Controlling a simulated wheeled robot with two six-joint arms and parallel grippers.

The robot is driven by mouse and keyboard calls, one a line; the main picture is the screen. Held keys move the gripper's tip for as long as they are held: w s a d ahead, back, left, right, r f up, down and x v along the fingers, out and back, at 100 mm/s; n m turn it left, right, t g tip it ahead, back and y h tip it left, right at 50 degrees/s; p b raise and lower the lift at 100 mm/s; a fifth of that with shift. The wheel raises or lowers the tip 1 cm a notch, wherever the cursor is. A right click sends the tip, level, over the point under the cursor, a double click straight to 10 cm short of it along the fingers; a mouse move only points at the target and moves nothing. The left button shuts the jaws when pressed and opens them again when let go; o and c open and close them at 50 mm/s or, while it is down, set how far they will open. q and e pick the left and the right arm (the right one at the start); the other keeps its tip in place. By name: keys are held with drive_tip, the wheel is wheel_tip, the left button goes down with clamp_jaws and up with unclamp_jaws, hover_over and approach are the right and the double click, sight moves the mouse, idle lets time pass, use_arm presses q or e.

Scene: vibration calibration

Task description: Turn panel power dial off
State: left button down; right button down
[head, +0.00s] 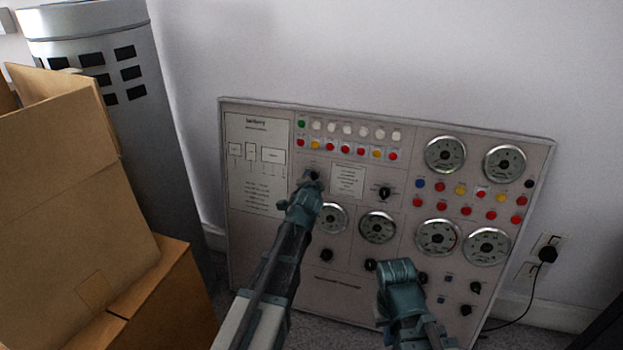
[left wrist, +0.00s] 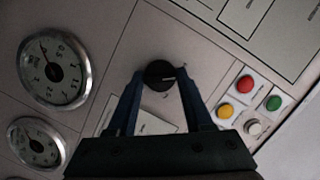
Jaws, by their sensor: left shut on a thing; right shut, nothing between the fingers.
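The control panel (head: 300,240) leans upright against the wall, with dials, gauges and coloured buttons. A black power dial (left wrist: 159,75) sits between the two fingers of my left gripper (left wrist: 162,82) in the left wrist view, and the gripper is shut on it. The dial has a pale pointer line toward the right of that view. In the head view my left gripper (head: 309,182) reaches the panel's upper left part and mostly hides this dial. My right gripper (head: 396,270) is shut and empty in front of the panel's lower middle.
Other black knobs (head: 385,193) and round gauges (head: 445,154) lie to the right on the panel. Cardboard boxes (head: 75,190) and a grey cylinder (head: 110,70) stand at the left. A plug with a cable (head: 547,254) is in the wall at the right.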

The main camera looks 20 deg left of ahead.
use_arm(q)
drive_tip(key=shift+n+h+p, duration=0.3)
drive_tip(key=shift+n+p, duration=0.05)
drive_tip(key=shift+n, duration=0.55)
drive_tip(key=shift+c, duration=1.6)
unclamp_jaws()
drive_tip(key=p+v, duration=0.5)
drive_tip(key=v, duration=0.9)
drive_tip(key=shift+r, duration=0.2)
